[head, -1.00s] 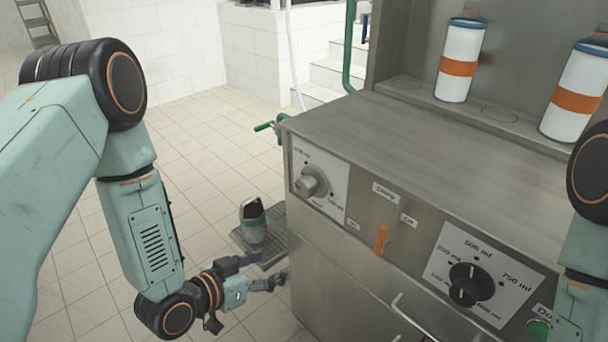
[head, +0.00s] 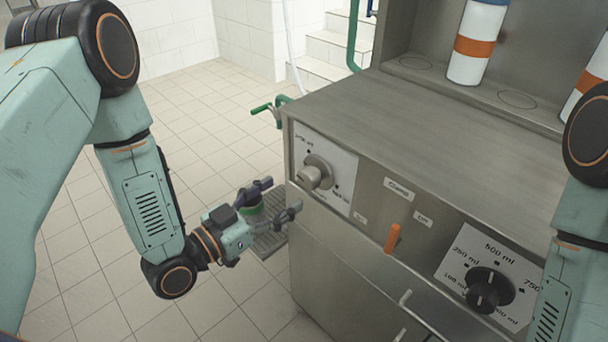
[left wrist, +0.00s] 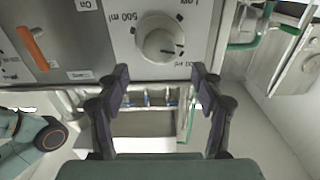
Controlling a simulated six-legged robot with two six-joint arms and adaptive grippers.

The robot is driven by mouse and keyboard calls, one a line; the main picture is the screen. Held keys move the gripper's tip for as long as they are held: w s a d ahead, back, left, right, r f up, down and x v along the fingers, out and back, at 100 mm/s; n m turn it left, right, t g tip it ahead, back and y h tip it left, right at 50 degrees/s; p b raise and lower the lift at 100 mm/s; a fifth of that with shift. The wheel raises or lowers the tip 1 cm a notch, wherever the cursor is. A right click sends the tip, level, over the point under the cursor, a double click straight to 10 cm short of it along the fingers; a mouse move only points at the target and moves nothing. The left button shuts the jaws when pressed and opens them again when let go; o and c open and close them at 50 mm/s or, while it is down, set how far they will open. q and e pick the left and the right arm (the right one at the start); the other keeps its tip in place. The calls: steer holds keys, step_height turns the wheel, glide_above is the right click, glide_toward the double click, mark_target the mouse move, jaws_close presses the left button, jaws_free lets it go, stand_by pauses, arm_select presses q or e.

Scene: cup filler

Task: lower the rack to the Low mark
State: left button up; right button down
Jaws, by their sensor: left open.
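A grey round knob (head: 314,172) on a white plate sits at the left of the machine's front panel. In the left wrist view the knob (left wrist: 160,40) is close, with a dark mark at its lower right and a "Low" label on its plate. My left gripper (head: 283,196) is open and empty, just left of and below the knob in the head view. In the left wrist view its fingertips (left wrist: 160,76) are spread, apart from the knob. I cannot clearly make out the rack. My right gripper is out of view.
An orange lever (head: 392,238) and a black dial (head: 489,289) are right of the knob. The floor at left is open.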

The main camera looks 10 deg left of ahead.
mark_target(304, 180)
arm_select(q)
steer(key=b+x, duration=0.1)
steer(key=x, duration=0.5)
steer(key=shift+w+d, duration=0.2)
steer(key=shift+d, duration=0.05)
steer(key=shift+w+d+f, duration=0.1)
steer(key=shift+w+d, duration=0.25)
steer(key=shift+w, duration=0.25)
steer(key=shift+s+a, duration=0.1)
steer(key=shift+s, duration=0.1)
steer(key=shift+c, duration=0.8)
steer(key=c, duration=1)
